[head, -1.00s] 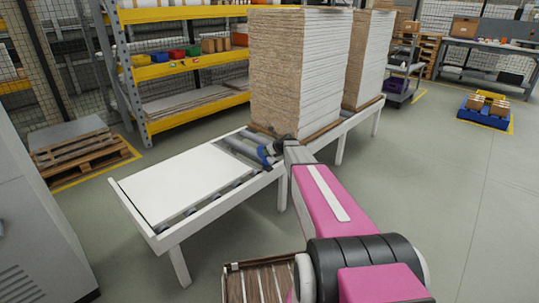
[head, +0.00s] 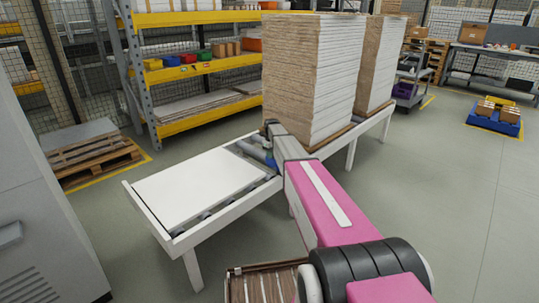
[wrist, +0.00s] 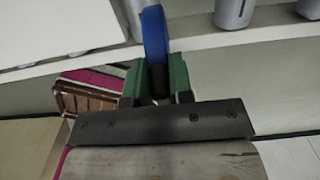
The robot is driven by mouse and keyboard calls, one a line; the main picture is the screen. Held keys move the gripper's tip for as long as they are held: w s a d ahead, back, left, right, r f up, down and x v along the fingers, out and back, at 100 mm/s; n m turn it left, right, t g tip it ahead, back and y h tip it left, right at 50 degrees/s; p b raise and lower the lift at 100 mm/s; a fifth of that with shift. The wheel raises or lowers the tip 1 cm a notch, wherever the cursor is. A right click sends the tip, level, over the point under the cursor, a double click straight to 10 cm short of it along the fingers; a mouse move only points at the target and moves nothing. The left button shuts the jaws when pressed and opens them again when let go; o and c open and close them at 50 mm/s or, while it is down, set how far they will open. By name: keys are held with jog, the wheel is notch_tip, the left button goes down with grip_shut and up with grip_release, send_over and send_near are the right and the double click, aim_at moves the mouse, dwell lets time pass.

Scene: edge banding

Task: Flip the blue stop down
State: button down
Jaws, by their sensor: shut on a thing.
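In the wrist view the blue stop (wrist: 154,35) stands as a narrow upright bar at the conveyor's edge. My gripper (wrist: 156,82) has its green fingers closed around the stop's lower end, one on each side. The stop's upper part rises past the fingers over the white rail. In the head view my arm reaches to the near side of the conveyor, between the white panel and the tall stack. There the arm hides most of the stop and the fingers.
A white panel (head: 207,183) lies on the conveyor's left end. Grey rollers (head: 258,153) show beside it. A tall stack of boards (head: 312,78) stands just behind my gripper, with another stack (head: 376,65) farther right. The floor right of my arm is clear.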

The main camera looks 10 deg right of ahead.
jog(key=shift+w+a+f+g+h, duration=0.2)
jog(key=shift+w+f+g+h, duration=0.1)
jog(key=shift+w+f+g, duration=0.15)
jog(key=shift+w+a+f+g+h, duration=0.2)
jog(key=shift+w+f+g+h, duration=0.15)
jog(key=shift+g, duration=0.2)
jog(key=shift+w+a+f+g+h, duration=0.1)
jog(key=shift+a+f+g+h, duration=0.1)
jog(key=shift+f+g+h, duration=0.45)
jog(key=shift+f, duration=0.1)
jog(key=c, duration=1.1)
grip_release()
jog(key=v, duration=1.1)
jog(key=shift+w, duration=0.1)
